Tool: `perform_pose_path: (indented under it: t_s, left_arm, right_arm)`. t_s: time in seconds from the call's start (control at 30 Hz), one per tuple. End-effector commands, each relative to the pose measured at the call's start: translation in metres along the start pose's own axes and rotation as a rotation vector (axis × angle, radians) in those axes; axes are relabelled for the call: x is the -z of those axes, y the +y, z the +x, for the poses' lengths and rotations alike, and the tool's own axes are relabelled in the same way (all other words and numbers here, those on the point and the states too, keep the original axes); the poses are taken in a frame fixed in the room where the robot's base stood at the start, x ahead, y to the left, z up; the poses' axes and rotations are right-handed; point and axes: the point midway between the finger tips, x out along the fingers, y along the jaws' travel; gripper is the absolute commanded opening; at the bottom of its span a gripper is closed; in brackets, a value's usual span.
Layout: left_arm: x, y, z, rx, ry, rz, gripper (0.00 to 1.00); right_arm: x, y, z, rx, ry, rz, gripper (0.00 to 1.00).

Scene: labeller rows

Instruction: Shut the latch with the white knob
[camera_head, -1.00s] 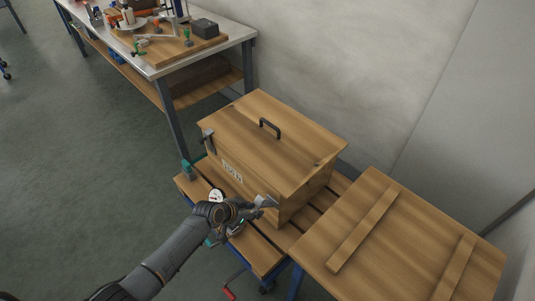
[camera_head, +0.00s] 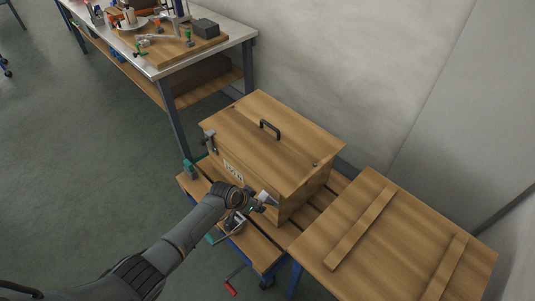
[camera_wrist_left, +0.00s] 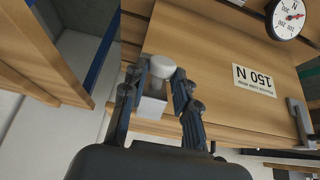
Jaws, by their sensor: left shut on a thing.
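A wooden box (camera_head: 270,135) with a black lid handle stands on a slatted wooden cart, its lid down. In the left wrist view, the white knob (camera_wrist_left: 161,66) sits between the fingers of my left gripper (camera_wrist_left: 165,78), which is shut on it. The pale metal latch plate (camera_wrist_left: 152,104) shows just beyond the knob, at the edge of the box front. In the head view my left gripper (camera_head: 261,204) is at the box's near front corner and hides most of this latch. My right gripper is in neither view.
A second, grey latch (camera_head: 209,142) is at the left end of the box front. A wooden panel with battens (camera_head: 400,235) lies at right. A workbench (camera_head: 160,65) stands behind.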

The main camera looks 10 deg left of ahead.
Motion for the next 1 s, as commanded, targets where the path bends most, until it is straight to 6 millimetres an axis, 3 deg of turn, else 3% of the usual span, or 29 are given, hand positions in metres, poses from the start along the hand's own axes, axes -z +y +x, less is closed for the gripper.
perform_pose_path:
  t_s: [0.2,0.53,0.87,0.9,1.0]
  left_arm:
    - [0.01,-0.001,-0.004,0.001,-0.106,0.001,0.04]
    - [0.011,-0.001,-0.003,0.001,-0.117,0.0,0.04]
    - [0.029,-0.001,-0.001,0.001,-0.285,0.002,0.04]
    - [0.027,-0.001,-0.003,0.001,-0.294,0.0,0.33]
    - [0.028,-0.001,-0.003,0.0,-0.289,0.0,0.53]
  right_arm:
    - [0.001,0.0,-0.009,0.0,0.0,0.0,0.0]
    - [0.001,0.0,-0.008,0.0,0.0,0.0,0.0]
    - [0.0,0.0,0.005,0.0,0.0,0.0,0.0]
    - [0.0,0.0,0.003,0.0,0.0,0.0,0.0]
    - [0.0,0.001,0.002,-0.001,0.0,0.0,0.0]
